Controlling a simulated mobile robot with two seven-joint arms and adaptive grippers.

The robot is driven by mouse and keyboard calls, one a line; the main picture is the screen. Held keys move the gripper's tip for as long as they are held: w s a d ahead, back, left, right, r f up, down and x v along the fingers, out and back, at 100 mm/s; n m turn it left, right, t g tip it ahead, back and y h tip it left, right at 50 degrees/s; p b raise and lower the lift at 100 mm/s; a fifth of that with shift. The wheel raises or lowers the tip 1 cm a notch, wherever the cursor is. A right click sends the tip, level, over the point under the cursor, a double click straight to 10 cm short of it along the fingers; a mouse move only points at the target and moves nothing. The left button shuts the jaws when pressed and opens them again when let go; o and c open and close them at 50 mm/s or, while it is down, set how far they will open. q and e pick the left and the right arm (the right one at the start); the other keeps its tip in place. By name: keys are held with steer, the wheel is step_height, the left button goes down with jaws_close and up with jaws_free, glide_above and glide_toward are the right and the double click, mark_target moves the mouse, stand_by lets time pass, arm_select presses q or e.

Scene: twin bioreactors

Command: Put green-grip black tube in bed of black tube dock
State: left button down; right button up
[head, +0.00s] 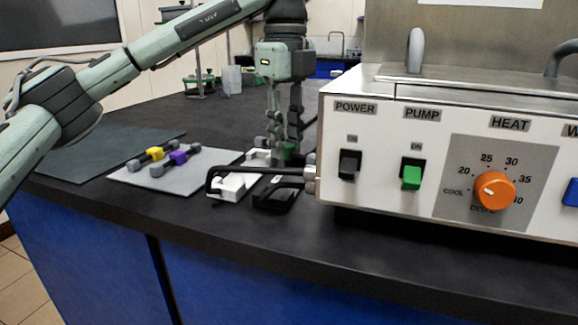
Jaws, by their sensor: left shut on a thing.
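The black tube dock (272,201) lies low on the bench below and in front of the gripper, partly covered by a black hose. I cannot tell whether the held tube touches the dock. My right gripper is out of view.
A white dock (228,191) is just left of the black one. A yellow-grip piece (154,154) and a purple-grip piece (178,158) lie on a grey mat (192,180). The large machine (380,120) blocks the right; a black hose (240,170) juts from it.

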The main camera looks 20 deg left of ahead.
mark_target(289, 149)
arm_select(q)
steer(key=shift+w+d+f, duration=0.1)
steer(key=shift+d+f, duration=0.05)
steer(key=shift+d, duration=0.05)
step_height(289, 149, down, 4)
steer(key=shift+r, duration=0.1)
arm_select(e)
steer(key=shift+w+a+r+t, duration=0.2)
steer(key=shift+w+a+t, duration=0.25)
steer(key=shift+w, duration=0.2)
arm_select(q)
steer(key=shift+f, duration=0.25)
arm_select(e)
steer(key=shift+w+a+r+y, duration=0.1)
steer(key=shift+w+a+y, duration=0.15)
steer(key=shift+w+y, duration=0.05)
arm_select(q)
steer(key=c, duration=1.3)
jaws_free()
steer(key=shift+c, duration=0.2)
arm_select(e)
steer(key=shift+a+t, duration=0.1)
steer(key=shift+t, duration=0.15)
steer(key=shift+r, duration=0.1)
